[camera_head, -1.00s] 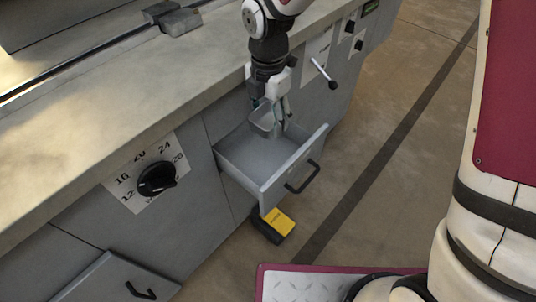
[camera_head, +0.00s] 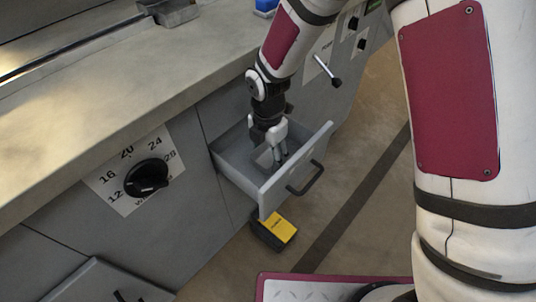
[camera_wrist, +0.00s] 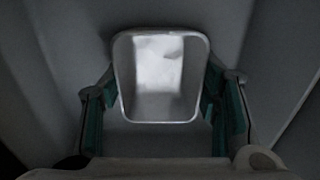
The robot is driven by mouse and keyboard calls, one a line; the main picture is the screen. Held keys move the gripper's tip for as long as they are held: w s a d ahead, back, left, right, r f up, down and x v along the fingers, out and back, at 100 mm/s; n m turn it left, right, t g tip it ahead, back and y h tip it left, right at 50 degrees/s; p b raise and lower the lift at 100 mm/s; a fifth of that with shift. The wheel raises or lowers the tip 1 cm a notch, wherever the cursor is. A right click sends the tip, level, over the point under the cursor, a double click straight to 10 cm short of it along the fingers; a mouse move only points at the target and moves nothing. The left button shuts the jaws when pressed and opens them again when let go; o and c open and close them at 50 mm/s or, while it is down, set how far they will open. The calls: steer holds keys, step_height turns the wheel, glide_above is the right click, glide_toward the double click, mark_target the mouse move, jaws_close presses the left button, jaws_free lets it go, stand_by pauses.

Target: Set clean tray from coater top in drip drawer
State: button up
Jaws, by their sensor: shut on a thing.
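The drip drawer (camera_head: 226,165) is pulled out from the grey machine front, with a dark handle on its front panel. My gripper (camera_head: 278,158) points down inside the drawer. It is shut on the tray (camera_head: 264,160), a small grey open-topped box that looks empty. In the wrist view the tray (camera_wrist: 158,118) sits between the two teal-padded fingers, with its bright inside facing the camera. The drawer's floor and walls surround it there. I cannot tell whether the tray's base touches the drawer floor.
The coater top (camera_head: 130,92) runs along the machine above the drawer. A black dial (camera_head: 147,178) is left of the drawer, and a lever (camera_head: 328,72) is to the right. A yellow and black box (camera_head: 275,230) lies on the floor below the drawer.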

mark_target(268, 161)
steer(key=o, duration=0.9)
steer(key=shift+f, duration=0.15)
step_height(268, 161, up, 12)
steer(key=p, duration=0.4)
steer(key=shift+r, duration=0.2)
